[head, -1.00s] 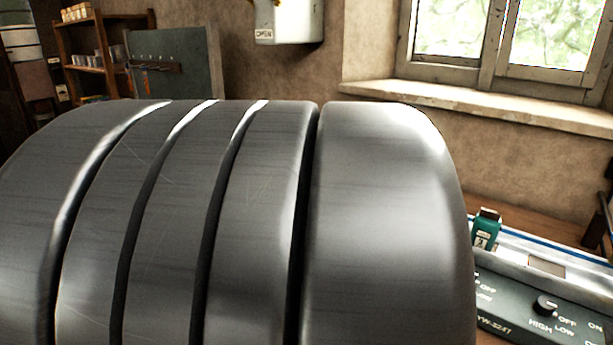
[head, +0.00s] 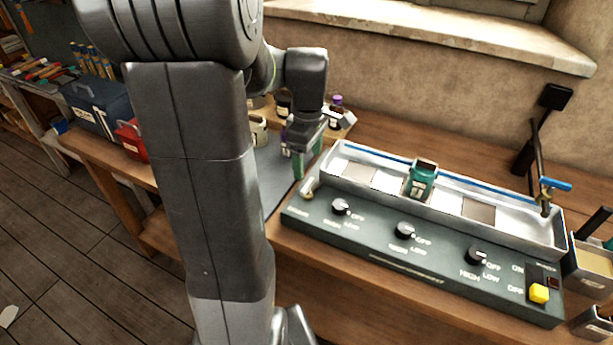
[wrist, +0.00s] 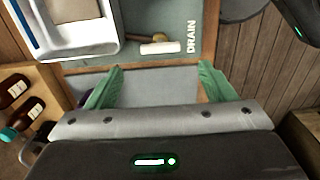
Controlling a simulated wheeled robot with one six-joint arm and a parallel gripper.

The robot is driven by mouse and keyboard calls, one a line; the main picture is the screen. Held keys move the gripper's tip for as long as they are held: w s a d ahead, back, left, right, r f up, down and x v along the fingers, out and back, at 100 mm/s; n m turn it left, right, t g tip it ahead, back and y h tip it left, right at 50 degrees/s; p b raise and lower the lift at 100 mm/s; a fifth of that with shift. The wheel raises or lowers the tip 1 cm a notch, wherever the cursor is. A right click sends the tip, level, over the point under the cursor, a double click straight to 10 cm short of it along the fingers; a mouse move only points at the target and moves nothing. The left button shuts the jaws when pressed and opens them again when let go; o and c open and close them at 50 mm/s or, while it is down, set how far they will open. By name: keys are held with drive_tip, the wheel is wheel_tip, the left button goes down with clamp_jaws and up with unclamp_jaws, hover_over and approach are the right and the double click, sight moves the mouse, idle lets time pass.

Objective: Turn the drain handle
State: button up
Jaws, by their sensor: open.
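The drain handle (head: 309,188) is a small pale lever with a brass part, at the left end of the dark green control panel (head: 375,240). In the wrist view the white handle (wrist: 160,48) lies crosswise beside the printed word DRAIN. My gripper (head: 304,163) is just behind and left of the handle in the head view. In the wrist view its green fingers (wrist: 160,80) are spread wide and empty. The handle shows beyond the fingertips, roughly between their lines, apart from them. The exact height gap cannot be told.
Bottles (head: 335,112) stand behind my gripper. A red box (head: 131,138) and a dark blue box (head: 97,108) are at left.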

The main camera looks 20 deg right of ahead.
sight(308, 184)
wheel_tip(308, 184, down, 7)
drive_tip(key=shift+f, duration=0.2)
drive_tip(key=c, duration=1)
